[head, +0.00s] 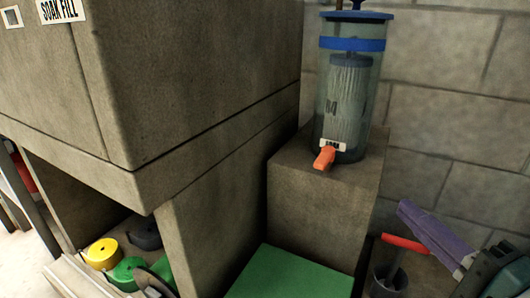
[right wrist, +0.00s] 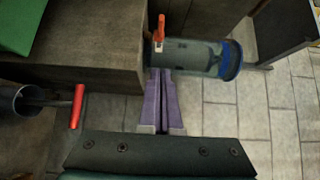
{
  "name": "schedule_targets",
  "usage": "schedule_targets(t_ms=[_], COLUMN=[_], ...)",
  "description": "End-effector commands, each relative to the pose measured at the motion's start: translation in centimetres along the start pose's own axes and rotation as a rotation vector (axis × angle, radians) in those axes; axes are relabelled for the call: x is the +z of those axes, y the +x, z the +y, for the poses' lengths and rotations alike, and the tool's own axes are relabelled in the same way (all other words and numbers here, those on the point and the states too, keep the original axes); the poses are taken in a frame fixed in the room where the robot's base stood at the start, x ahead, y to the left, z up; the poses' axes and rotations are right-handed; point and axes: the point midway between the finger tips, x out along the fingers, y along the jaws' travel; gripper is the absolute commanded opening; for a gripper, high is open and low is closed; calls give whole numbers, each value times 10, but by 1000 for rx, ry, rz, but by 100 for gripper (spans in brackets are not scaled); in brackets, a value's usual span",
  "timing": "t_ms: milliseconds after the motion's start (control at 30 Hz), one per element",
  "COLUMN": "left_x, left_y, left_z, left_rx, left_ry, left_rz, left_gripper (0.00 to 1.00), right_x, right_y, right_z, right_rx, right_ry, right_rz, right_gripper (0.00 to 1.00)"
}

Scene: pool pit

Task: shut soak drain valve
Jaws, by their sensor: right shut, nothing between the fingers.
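A clear soak canister (head: 330,100) with a blue lid and a pleated filter inside stands on a stone block. An orange lever (head: 324,158) sticks out low on its front, under a small white label too small to read. In the right wrist view the canister (right wrist: 197,57) and the orange lever (right wrist: 161,29) lie just beyond the fingertips. My right gripper (head: 408,210), with purple fingers, is shut and empty, low and to the right of the block. It also shows in the right wrist view (right wrist: 161,74), apart from the lever. My left gripper is out of view.
A red T-handle (head: 404,243) rises from a dark round holder (head: 389,282) beside my right gripper. A green pad (head: 293,274) lies before the block (head: 318,215). Yellow (head: 102,253) and green (head: 125,273) rolls sit in a recess at left. A block wall closes the back.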

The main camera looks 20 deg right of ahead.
Motion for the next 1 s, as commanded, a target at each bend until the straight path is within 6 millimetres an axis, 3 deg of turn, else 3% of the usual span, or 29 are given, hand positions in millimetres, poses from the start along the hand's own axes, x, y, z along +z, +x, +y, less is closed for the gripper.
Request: schedule_targets(t_ms=[167,567,700,1000], left_x=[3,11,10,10], left_y=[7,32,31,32], left_z=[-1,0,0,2], left_rx=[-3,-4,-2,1], left_ry=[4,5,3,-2], left_rz=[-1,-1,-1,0], left_gripper=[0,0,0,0], right_x=[0,0,17,28], right_y=[20,103,116,127], right_z=[1,2,0,0], right_rx=[-5,-5,-2,0], right_ry=[1,1,6,1], right_rz=[2,1,1,0], right_gripper=[0,0,0,0])
